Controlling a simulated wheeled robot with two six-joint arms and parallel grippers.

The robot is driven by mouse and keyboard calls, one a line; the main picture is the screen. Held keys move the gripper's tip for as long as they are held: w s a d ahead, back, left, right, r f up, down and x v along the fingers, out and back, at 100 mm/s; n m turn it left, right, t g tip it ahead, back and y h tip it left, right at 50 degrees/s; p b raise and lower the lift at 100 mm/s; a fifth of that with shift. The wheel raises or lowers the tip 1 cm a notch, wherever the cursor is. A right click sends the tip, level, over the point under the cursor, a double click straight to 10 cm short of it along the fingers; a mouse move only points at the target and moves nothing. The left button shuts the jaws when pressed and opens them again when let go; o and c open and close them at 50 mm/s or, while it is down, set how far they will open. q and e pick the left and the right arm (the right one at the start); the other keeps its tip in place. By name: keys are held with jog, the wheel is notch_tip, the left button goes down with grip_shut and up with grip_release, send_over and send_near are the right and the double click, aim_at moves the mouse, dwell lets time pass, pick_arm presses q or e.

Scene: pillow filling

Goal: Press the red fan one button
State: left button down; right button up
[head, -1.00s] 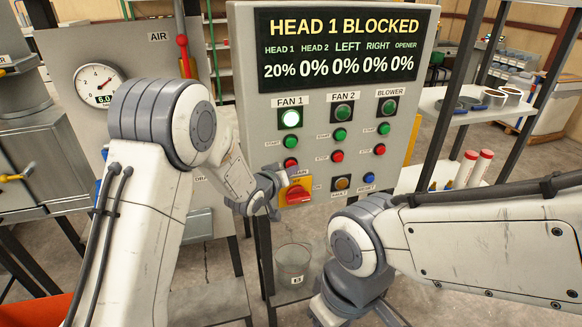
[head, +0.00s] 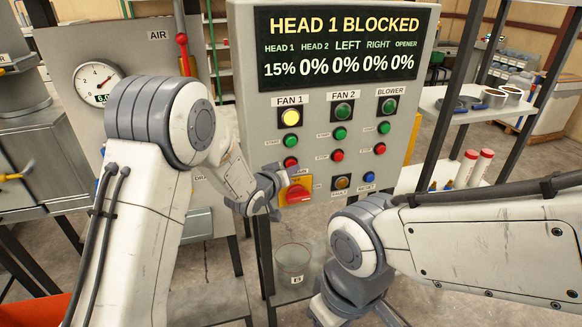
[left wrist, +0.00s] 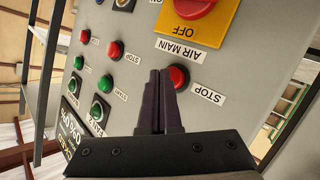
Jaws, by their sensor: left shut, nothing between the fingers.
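The red fan one stop button (head: 290,162) sits below the green start button (head: 291,142) in the FAN 1 column of the grey control panel (head: 412,150). In the left wrist view the red button (left wrist: 178,77) shows beside a STOP label, just right of my fingertips. My left gripper (head: 281,176) is shut and empty at the panel, with its tips (left wrist: 160,73) close to the button's edge. I cannot tell whether they touch it. The FAN 1 lamp (head: 291,117) glows yellow. My right gripper is not in view; only its arm shows.
A red AIR MAIN knob on a yellow plate (head: 296,191) lies just below the button. Other start and stop buttons stand to the right. The display (head: 343,50) reads HEAD 1 BLOCKED. A bucket (head: 293,263) stands below the panel.

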pick_arm(q)
jog(key=shift+s+d, duration=0.15)
jog(key=shift+s, duration=0.25)
jog(key=shift+s, duration=0.1)
jog(key=shift+s+d+b, duration=0.25)
jog(key=shift+s+b, duration=0.05)
jog(key=shift+s, duration=0.45)
jog(key=shift+s+d+b, duration=0.3)
jog(key=shift+s, duration=0.5)
jog(key=shift+s+d+b, duration=0.25)
jog(key=shift+s+b, duration=0.05)
jog(key=shift+s, duration=0.45)
jog(key=s+a+m+g+y, duration=0.1)
jog(key=s+g, duration=0.3)
jog(key=s, duration=0.8)
jog(key=s+a+f+m+g+y, duration=0.1)
jog(key=s+m+g, duration=0.3)
jog(key=s, duration=0.9)
jog(key=s+a+m+g+y, duration=0.2)
jog(key=s+g, duration=0.3)
jog(key=s, duration=0.7)
jog(key=shift+s+a+f+m+y, duration=0.15)
jog(key=shift+s+a+m+y, duration=0.2)
jog(key=shift+m+y, duration=0.2)
